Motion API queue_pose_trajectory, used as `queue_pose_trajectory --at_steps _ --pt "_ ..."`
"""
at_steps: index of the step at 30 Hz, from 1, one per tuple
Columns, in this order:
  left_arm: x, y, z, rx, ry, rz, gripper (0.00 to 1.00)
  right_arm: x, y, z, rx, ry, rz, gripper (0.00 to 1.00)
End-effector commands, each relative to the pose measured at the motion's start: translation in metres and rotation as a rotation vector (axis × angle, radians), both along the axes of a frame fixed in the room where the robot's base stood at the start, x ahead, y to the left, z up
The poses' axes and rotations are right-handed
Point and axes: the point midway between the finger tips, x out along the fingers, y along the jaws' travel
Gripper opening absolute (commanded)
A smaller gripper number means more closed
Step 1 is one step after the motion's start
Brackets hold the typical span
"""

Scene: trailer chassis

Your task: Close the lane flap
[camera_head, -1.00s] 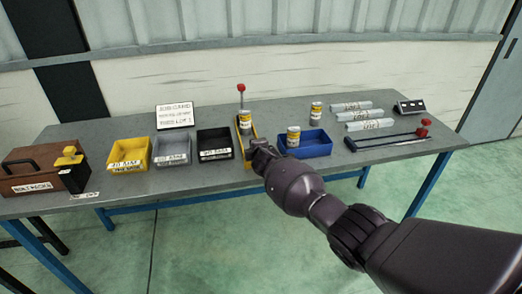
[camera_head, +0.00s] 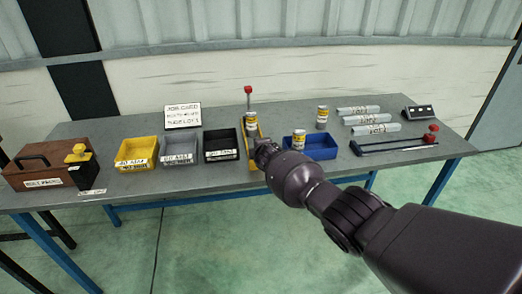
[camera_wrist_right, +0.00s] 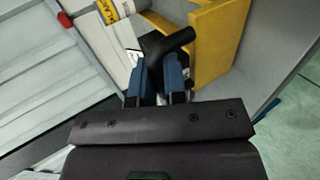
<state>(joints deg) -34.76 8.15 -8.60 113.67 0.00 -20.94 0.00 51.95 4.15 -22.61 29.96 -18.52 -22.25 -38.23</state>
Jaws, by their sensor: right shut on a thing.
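A narrow yellow lane (camera_head: 259,131) stands on the bench between the black bin and the blue bin. A yellow-and-white can (camera_head: 251,121) stands in it, in front of a thin rod with a red knob (camera_head: 248,89). My right gripper (camera_head: 263,148) is at the lane's near end and covers part of it. In the right wrist view my right gripper (camera_wrist_right: 157,78) is shut on a black bent handle (camera_wrist_right: 170,40) beside a yellow wall (camera_wrist_right: 218,38). I cannot tell which yellow part is the flap or how far it stands open. My left gripper is out of view.
Yellow (camera_head: 137,165), grey (camera_head: 180,162) and black (camera_head: 221,157) bins stand left of the lane. A blue bin (camera_head: 320,154) with a can (camera_head: 299,139) stands close right. A brown toolbox (camera_head: 45,155) sits far left. A rail with a red knob (camera_head: 400,146) lies right.

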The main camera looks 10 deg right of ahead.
Motion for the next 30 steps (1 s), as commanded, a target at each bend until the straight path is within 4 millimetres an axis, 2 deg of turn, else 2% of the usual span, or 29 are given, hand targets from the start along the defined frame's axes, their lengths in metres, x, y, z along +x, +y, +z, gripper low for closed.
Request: queue_pose_trajectory --at_steps 1,5,6,19,27,30 --pt "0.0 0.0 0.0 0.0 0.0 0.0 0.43 0.002 0.002 0.004 -0.005 -0.007 0.006 0.16" --pt "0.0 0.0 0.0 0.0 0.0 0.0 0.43 0.001 0.001 0.003 -0.004 -0.006 0.005 0.35" --pt "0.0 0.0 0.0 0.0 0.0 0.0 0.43 0.001 0.001 0.003 -0.003 -0.005 0.004 0.37" --pt "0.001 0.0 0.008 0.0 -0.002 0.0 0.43 -0.004 0.0 0.006 0.0 -0.004 0.002 0.37" --pt "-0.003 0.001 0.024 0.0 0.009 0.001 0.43 -0.024 -0.001 0.016 0.001 -0.001 0.001 0.37" --pt "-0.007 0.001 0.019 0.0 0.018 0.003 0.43 -0.03 -0.001 0.018 0.0 -0.004 0.001 0.37"
